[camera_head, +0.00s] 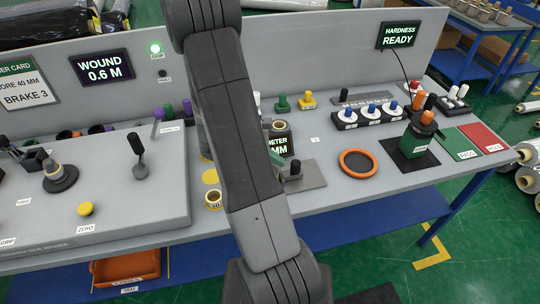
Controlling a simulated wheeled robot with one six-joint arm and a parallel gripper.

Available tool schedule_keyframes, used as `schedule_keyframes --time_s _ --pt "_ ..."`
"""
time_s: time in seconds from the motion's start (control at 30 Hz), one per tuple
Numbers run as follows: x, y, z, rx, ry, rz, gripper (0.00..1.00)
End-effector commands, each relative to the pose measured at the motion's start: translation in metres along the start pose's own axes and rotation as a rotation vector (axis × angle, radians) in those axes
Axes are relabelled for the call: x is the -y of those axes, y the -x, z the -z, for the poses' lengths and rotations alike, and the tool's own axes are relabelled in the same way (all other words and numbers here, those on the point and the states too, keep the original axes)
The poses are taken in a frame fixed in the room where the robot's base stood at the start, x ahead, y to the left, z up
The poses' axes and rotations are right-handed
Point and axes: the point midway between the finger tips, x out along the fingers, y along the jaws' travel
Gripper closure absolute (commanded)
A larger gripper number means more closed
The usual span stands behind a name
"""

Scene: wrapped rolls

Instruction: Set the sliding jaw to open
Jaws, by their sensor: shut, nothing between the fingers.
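A small measuring fixture stands on the bench just right of my arm. My gripper is not visible.
An orange ring dish (358,163) lies right of the fixture. Further right are a black stand with a green body (416,140), a green pad (453,143) and a red pad (482,138). A grey console (120,210) with levers fills the left.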

Motion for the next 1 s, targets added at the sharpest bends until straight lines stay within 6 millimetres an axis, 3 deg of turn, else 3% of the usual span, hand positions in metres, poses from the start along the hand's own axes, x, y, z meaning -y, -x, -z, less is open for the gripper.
schedule_keyframes --time_s 0.2,0.6,0.8,1.0 --pt "0.0 -0.018 0.0 0.0 0.001 0.001 1.0" --pt "0.0 -0.021 -0.001 0.0 -0.001 0.0 1.0" --pt "-0.004 -0.033 -0.011 -0.001 -0.004 0.001 1.0" --pt "-0.004 -0.034 -0.015 0.002 0.0 0.001 1.0"
